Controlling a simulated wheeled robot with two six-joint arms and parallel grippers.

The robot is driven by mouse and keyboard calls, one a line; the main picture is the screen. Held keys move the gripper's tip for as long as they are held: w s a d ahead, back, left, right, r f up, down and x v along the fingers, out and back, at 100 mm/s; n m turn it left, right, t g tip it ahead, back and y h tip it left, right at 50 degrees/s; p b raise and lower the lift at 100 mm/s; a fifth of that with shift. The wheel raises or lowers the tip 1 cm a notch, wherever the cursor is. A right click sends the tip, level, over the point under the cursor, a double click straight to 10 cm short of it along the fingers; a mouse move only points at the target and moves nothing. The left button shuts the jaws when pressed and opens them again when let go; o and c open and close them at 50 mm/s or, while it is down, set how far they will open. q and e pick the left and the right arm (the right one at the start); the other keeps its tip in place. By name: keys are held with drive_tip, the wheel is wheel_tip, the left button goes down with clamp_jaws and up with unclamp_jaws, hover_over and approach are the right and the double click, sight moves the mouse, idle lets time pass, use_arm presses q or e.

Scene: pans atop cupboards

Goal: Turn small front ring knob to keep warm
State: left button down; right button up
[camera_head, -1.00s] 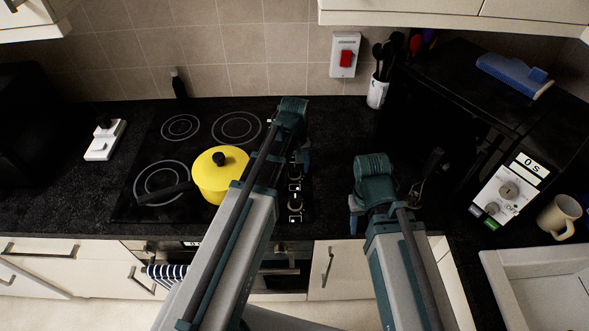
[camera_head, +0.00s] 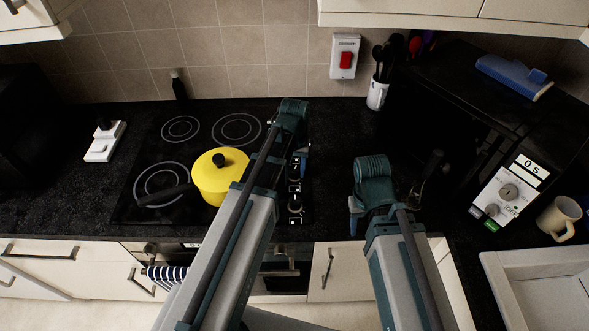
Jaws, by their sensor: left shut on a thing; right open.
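The black hob (camera_head: 225,150) has a column of control knobs on its right side. One black knob (camera_head: 295,204) near the front is in plain view. My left gripper (camera_head: 301,160) is further back over this column, shut on a knob that its fingers and wrist mostly hide. I cannot read the knob's setting. My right gripper (camera_head: 354,218) is open and empty above the counter to the right of the hob.
A yellow pan (camera_head: 215,182) with a lid and black handle stands on the hob, left of my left arm. A white utensil pot (camera_head: 377,94) is at the back. A mug (camera_head: 560,217) and a white sink (camera_head: 540,275) are at the right.

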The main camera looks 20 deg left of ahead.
sight(295, 169)
idle(0.3)
use_arm(q)
drive_tip(key=shift+c, duration=1.9)
unclamp_jaws()
use_arm(e)
drive_tip(key=shift+r, duration=0.1)
use_arm(q)
wheel_tip(295, 169, up, 14)
drive_tip(key=p, duration=1.3)
drive_tip(key=shift+p, duration=0.4)
use_arm(e)
wheel_tip(295, 169, up, 14)
use_arm(q)
drive_tip(key=shift+f, duration=0.1)
use_arm(e)
drive_tip(key=shift+f, duration=0.2)
